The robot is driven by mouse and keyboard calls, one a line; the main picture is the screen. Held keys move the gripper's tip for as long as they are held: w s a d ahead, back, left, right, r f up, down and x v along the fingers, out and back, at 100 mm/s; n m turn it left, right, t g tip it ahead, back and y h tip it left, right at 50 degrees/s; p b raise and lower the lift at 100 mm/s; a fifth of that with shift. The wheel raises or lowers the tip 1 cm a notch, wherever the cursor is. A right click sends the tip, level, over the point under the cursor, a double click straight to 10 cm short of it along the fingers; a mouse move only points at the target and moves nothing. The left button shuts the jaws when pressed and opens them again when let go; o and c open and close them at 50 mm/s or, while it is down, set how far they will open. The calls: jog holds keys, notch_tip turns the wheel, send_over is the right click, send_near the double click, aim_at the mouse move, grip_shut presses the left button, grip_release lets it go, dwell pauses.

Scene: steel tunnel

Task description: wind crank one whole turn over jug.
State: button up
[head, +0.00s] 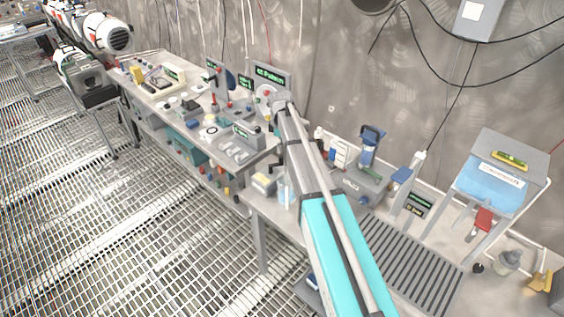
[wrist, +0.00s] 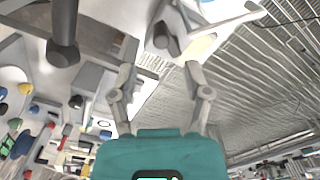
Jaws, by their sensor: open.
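My gripper (wrist: 160,58) is open, with its two grey fingers apart and nothing clearly held between them. A white piece with a dark grey knob (wrist: 164,38) shows just beyond and between the fingertips; I cannot tell whether it is the crank or whether a finger touches it. In the head view my arm reaches to the back of the bench, beside a white round part with a red middle (head: 266,91) under a green-lit display (head: 271,75). I cannot tell whether this part belongs to the crank. I cannot pick out the jug near the gripper.
The long bench (head: 152,97) is crowded with small devices, knobs and displays. A blue-topped device (head: 371,140) stands right of my arm. Further right is a stand with a blue tank (head: 490,190).

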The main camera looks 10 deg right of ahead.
aim_at(281, 157)
jog(key=shift+f+b, duration=3)
jog(key=shift+f, duration=0.3)
grip_shut()
jog(key=shift+d, duration=0.3)
jog(key=shift+a, duration=0.25)
